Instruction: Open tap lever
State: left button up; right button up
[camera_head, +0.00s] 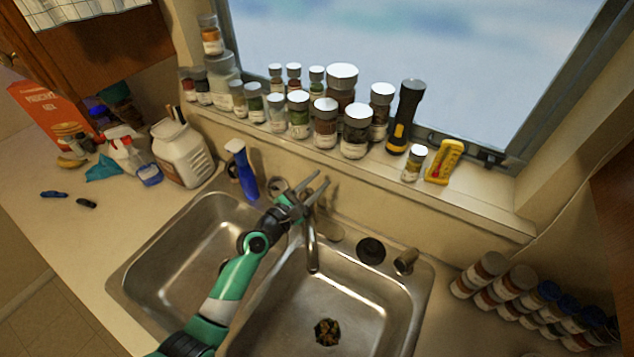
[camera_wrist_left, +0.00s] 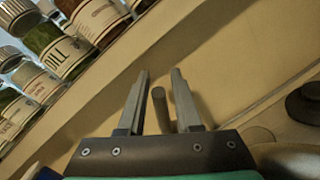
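The metal tap stands behind the double sink, with its spout (camera_head: 313,252) over the right basin. My left gripper (camera_head: 322,177) reaches in over the divider to the top of the tap and hides part of it. In the left wrist view my left gripper (camera_wrist_left: 160,72) is open, its two grey fingers pointing at the wall. A thin rod, seemingly the tap lever (camera_wrist_left: 159,100), shows between the fingers with small gaps on both sides. Whether it touches a finger I cannot tell. My right gripper is not in view.
Spice jars (camera_head: 298,115) and a black flashlight (camera_head: 405,115) line the window sill (camera_head: 460,205) above the tap.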

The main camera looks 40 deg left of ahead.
pick_arm(q)
grip_shut()
dwell(1.1)
